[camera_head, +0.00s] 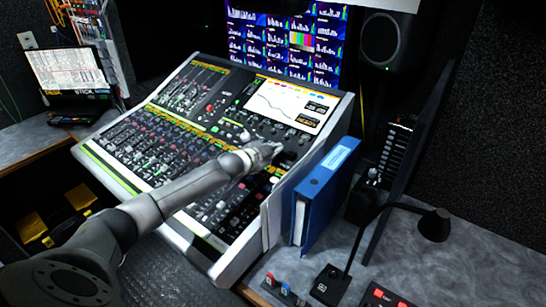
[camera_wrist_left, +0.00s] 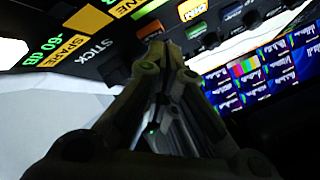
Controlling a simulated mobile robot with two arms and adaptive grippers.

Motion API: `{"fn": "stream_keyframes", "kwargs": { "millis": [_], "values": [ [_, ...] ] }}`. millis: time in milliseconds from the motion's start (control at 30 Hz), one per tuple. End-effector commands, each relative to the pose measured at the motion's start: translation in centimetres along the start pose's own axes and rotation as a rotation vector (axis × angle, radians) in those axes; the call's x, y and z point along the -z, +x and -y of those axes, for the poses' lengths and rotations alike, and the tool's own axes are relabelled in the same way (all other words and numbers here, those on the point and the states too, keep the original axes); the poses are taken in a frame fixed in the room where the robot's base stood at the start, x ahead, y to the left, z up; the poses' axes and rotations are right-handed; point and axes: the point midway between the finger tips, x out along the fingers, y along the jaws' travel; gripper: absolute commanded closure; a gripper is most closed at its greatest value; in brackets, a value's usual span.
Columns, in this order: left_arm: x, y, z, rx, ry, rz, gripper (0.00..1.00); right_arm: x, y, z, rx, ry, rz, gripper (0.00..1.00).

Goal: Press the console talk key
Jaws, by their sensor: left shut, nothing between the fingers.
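The mixing console (camera_head: 160,150) fills the middle of the head view, sloping, with rows of faders, knobs and small lit keys. My left arm reaches over it from the lower left. My left gripper (camera_head: 274,149) is shut and empty at the console's right part, below its built-in screen (camera_head: 283,105). In the left wrist view the closed fingers (camera_wrist_left: 152,55) point at a dark panel with coloured labels and round knobs. I cannot tell which key is the talk key, nor whether the fingertips touch the panel. My right gripper is out of view.
A blue binder (camera_head: 322,195) stands close against the console's right side. A gooseneck lamp or microphone (camera_head: 433,224) rises from the right desk. A laptop (camera_head: 68,70) sits at the left. Monitors (camera_head: 285,40) and a speaker (camera_head: 386,38) are behind.

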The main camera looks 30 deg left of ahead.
Motion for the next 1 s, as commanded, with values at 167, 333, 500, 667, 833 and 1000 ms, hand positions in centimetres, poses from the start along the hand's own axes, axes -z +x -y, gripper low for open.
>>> {"fn": "stream_keyframes", "kwargs": {
  "millis": [167, 333, 500, 667, 833, 1000],
  "values": [
    [0.03, -0.01, 0.03, 0.0, 0.0, 0.0, 1.0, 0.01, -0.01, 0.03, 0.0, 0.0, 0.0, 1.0],
    [-0.04, 0.06, -0.02, 0.0, 0.0, 0.0, 1.0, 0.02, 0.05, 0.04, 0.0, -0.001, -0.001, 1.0],
    [-0.15, 0.21, -0.12, 0.0, 0.0, 0.0, 1.0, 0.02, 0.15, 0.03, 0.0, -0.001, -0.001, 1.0],
    [-0.25, 0.34, -0.21, 0.001, 0.0, 0.0, 1.0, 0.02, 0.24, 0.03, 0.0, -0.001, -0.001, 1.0],
    [-0.33, 0.48, -0.31, 0.0, 0.0, 0.0, 1.0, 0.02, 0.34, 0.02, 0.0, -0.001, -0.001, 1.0],
    [-0.42, 0.63, -0.43, 0.0, 0.0, 0.0, 1.0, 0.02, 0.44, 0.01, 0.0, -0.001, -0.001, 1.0]
  ]
}}
